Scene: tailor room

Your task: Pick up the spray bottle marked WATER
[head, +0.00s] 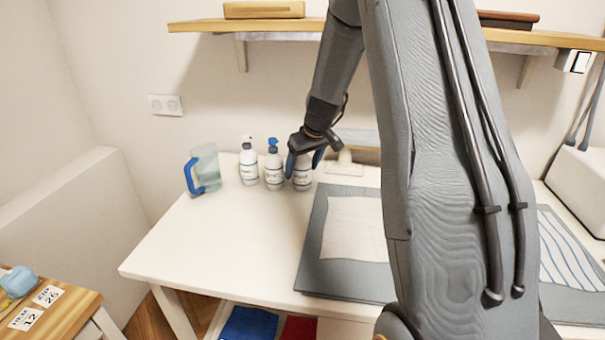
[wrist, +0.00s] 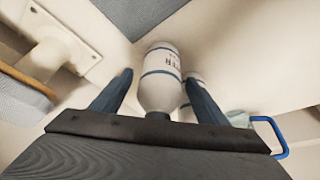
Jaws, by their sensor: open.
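Three white spray bottles stand upright in a row at the back of the white table. The left bottle (head: 249,166) has a white top, and the middle bottle (head: 274,170) has a blue top. The right bottle (head: 302,181) is partly hidden by my gripper (head: 304,165). In the wrist view, my gripper (wrist: 158,77) is open, with one dark blue finger on each side of a white bottle (wrist: 160,60) with blue bands. Its label is too small to read surely. Whether the fingers touch it I cannot tell. Part of another bottle shows behind the right finger.
A clear jug (head: 206,166) with a blue handle stands left of the bottles. A grey mat (head: 312,245) with pale cloth lies to the right. A white stand (head: 344,168) is close behind my gripper's right side. A wooden shelf (head: 290,25) hangs above. The table's front left is clear.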

